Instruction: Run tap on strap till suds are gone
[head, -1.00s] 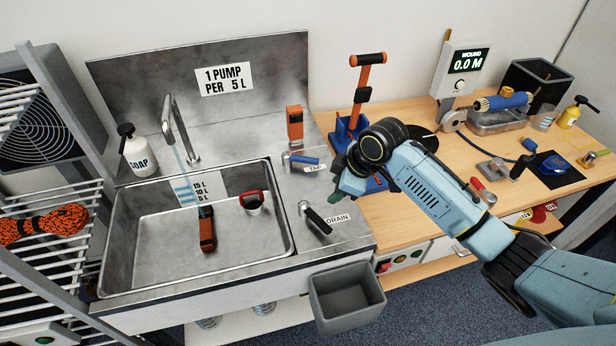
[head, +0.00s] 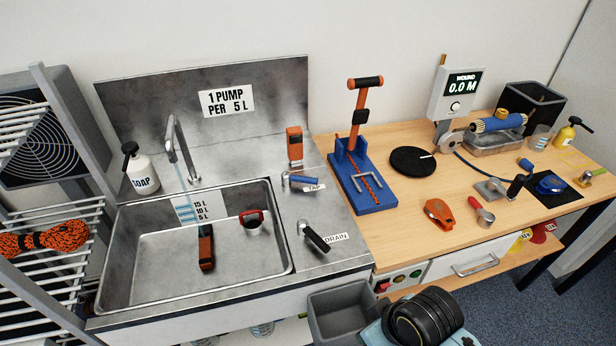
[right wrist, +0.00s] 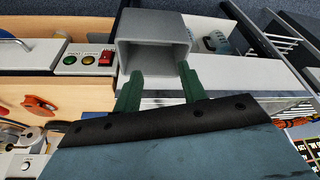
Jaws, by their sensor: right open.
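An orange-and-black strap (head: 206,247) lies in the steel sink (head: 150,270). No suds can be made out on it at this size. A thin bluish stream seems to fall from the faucet (head: 172,140) towards the sink's back wall, beyond the strap. The blue tap handle (head: 303,182) points right beside its TAP label. My right gripper (right wrist: 160,90) is open and empty, its green fingers in front of the grey bin in the right wrist view. In the head view only my right wrist shows, at the bottom. My left gripper is not in view.
The black drain lever (head: 315,238) is at the sink's right. The soap bottle (head: 141,168) stands at the left. The grey bin (head: 345,312) hangs in front. A blue-and-orange stand (head: 362,180) is on the bench.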

